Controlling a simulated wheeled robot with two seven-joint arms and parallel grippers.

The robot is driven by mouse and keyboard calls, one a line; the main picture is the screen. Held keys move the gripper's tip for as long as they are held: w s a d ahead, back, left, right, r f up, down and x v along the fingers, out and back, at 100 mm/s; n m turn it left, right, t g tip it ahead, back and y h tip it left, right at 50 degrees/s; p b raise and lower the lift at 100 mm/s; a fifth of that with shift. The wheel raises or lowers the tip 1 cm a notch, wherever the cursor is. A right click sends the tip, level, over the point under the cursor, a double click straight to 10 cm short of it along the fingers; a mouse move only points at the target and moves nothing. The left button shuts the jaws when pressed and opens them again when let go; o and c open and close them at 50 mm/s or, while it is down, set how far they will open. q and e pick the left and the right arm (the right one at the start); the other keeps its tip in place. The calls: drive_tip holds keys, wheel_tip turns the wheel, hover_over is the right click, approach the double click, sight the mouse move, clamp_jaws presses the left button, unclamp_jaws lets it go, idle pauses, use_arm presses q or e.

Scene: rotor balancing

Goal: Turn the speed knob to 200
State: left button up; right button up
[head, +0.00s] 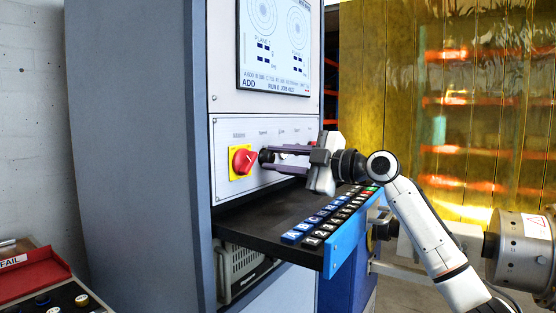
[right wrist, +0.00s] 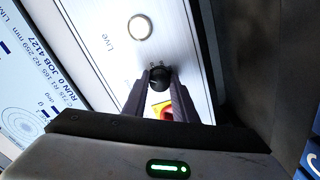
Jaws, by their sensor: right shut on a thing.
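The black speed knob (head: 266,156) sits on the pale control panel, just right of the red switch. My right gripper (head: 270,157) reaches in from the right, its purple-grey fingers closed on the knob. In the right wrist view the knob (right wrist: 158,79) is between the two fingertips (right wrist: 159,74), which are shut on it. Small marks show beside the knob, but its setting is too small to read. My left gripper is in neither view.
A red rotary switch (head: 243,161) on a yellow plate is close by the fingers. A screen (head: 275,45) is above the panel. A black shelf (head: 262,222) with a row of keys (head: 325,218) juts out below my arm. A red FAIL tray (head: 35,272) is at lower left.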

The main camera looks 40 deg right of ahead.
drive_tip(key=o, duration=1)
drive_tip(key=shift+o, duration=0.2)
drive_tip(key=b+v, duration=0.2)
drive_tip(key=v, duration=0.8)
drive_tip(key=shift+s+b, duration=0.15)
drive_tip(key=shift+b, duration=0.25)
drive_tip(key=shift+f, duration=0.1)
